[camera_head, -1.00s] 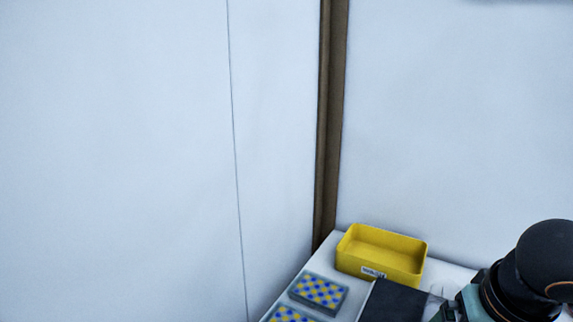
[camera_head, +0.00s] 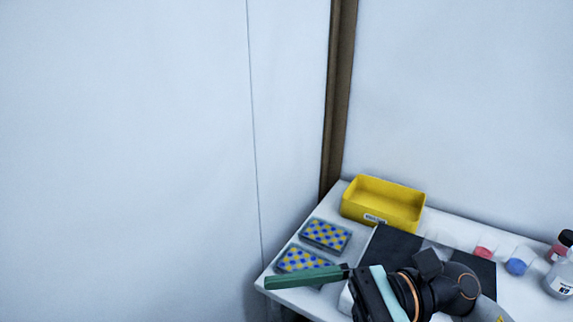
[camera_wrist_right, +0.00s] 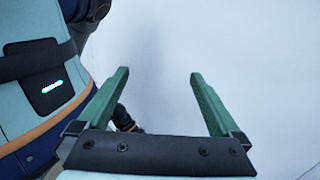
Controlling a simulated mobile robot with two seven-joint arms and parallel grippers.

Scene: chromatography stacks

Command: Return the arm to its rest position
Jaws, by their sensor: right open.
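My right gripper (camera_head: 290,281) shows in the head view at the front edge of the table, with one green finger pointing left and its other finger not made out. In the right wrist view, its two green fingers (camera_wrist_right: 160,76) stand wide apart with nothing between them. My right arm reaches in from the lower right. My left gripper is in neither view.
The white table (camera_head: 455,232) carries a yellow bin (camera_head: 383,217), two blue-and-yellow checkered racks (camera_head: 326,234) (camera_head: 303,259), a dark mat (camera_head: 396,243), small red and blue items (camera_head: 516,267), and bottles (camera_head: 561,275) at right. White walls meet behind it.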

